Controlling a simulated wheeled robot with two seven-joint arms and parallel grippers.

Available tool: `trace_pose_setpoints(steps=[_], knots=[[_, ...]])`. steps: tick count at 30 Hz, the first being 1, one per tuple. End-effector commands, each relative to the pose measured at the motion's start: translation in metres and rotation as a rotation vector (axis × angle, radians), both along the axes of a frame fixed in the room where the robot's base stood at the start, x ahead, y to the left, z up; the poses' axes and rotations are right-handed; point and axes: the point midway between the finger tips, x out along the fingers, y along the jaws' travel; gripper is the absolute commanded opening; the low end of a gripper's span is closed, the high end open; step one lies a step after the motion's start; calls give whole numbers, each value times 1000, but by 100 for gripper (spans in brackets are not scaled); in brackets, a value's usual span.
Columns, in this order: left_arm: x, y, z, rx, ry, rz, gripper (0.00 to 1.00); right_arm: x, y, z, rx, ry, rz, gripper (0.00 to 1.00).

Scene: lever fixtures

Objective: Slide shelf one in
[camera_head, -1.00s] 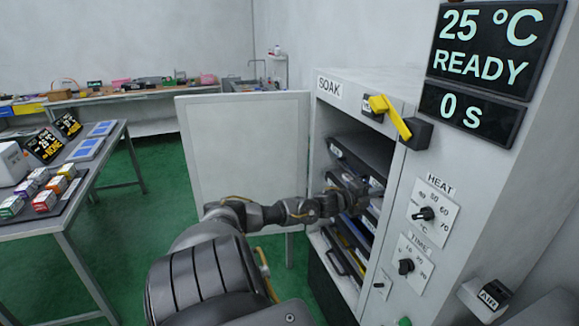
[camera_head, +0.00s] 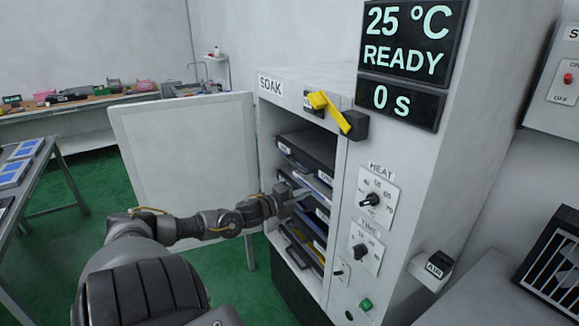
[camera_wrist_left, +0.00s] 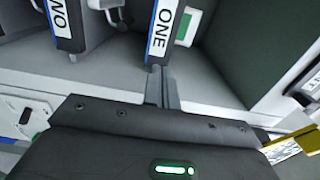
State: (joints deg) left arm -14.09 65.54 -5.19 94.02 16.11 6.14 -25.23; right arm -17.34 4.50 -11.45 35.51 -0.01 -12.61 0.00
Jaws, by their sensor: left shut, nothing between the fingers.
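The open cabinet marked SOAK (camera_head: 272,86) holds several dark shelves stacked inside. Shelf one (camera_head: 308,154) is the top one in the head view. In the left wrist view shelf one (camera_wrist_left: 161,28) shows its ONE label on a blue-edged front, with shelf two (camera_wrist_left: 64,22) to its left. My left gripper (camera_head: 304,191) is at the cabinet opening, just below shelf one's front. In the wrist view its shut, empty fingers (camera_wrist_left: 164,80) end at the lower end of the ONE label. I cannot tell whether they touch it. My right gripper is not in view.
The white cabinet door (camera_head: 185,150) stands open on the left. A yellow latch handle (camera_head: 328,110) is at the opening's top right. Heat (camera_head: 371,199) and time (camera_head: 361,250) knobs are on the front panel. A table (camera_head: 30,180) stands farther left.

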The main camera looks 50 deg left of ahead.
Motion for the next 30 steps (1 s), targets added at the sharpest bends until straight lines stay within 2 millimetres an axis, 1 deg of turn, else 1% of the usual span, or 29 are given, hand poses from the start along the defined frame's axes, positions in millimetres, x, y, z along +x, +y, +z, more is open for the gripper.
trace_pose_setpoints(steps=[1, 6, 12, 18, 30], knots=[[-8, 0, -3, 0, 7, -1, 0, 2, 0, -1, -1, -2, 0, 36], [-27, 2, -2, -1, 6, -1, 0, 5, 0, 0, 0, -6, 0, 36], [-40, 3, -1, -1, 4, 0, 0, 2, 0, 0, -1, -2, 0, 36], [-44, 4, 0, -1, 3, 0, 0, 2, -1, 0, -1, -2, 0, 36], [-43, 4, -1, -13, 4, 2, 0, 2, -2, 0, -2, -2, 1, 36]])
